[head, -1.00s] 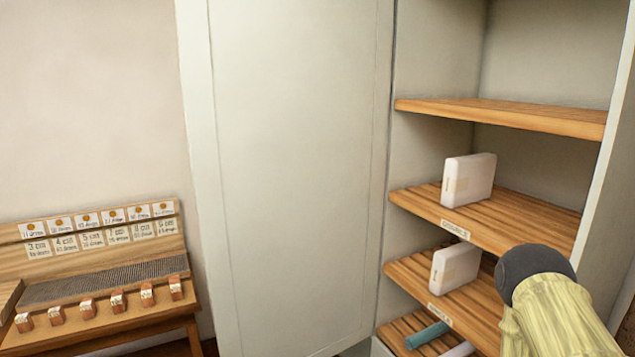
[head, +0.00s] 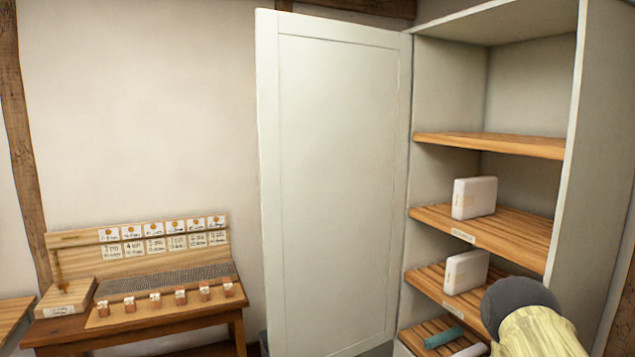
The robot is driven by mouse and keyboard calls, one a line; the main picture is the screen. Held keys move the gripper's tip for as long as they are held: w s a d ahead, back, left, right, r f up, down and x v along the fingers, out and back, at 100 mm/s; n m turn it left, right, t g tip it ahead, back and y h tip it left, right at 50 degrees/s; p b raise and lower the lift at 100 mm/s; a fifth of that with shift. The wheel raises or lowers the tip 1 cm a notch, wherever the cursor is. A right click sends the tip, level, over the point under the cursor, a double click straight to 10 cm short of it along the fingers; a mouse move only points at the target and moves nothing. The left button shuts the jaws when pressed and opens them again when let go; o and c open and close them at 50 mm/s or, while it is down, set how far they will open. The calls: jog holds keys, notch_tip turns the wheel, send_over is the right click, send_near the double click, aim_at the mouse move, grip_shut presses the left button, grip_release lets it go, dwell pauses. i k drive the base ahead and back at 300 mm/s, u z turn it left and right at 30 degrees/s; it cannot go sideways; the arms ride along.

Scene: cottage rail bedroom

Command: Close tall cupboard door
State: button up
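The tall cupboard (head: 588,130) stands at the right of the head view, its front open. Its pale door (head: 338,185) is hinged on the cupboard's left side and swung wide open, its free edge at the left. White boxes (head: 474,197) sit on the wooden shelves (head: 490,146), with a teal rolled item (head: 444,337) low down. Part of my arm (head: 535,325) shows at the lower right, in front of the lower shelves and apart from the door in the picture. My gripper's fingers are not in view.
A wooden table (head: 239,330) left of the door bears a slanted rack with cards (head: 160,240), small reddish blocks (head: 181,297) and a wooden box (head: 66,297). Another wooden surface (head: 12,315) shows at the far left. The wall behind is bare.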

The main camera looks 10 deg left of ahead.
aim_at(333, 97)
jog(key=u, duration=0.85)
jog(key=i, duration=0.8)
jog(key=u, duration=1.3)
jog(key=i, duration=1.7)
jog(key=z, duration=0.7)
jog(key=i, duration=1)
jog(key=z, duration=1.05)
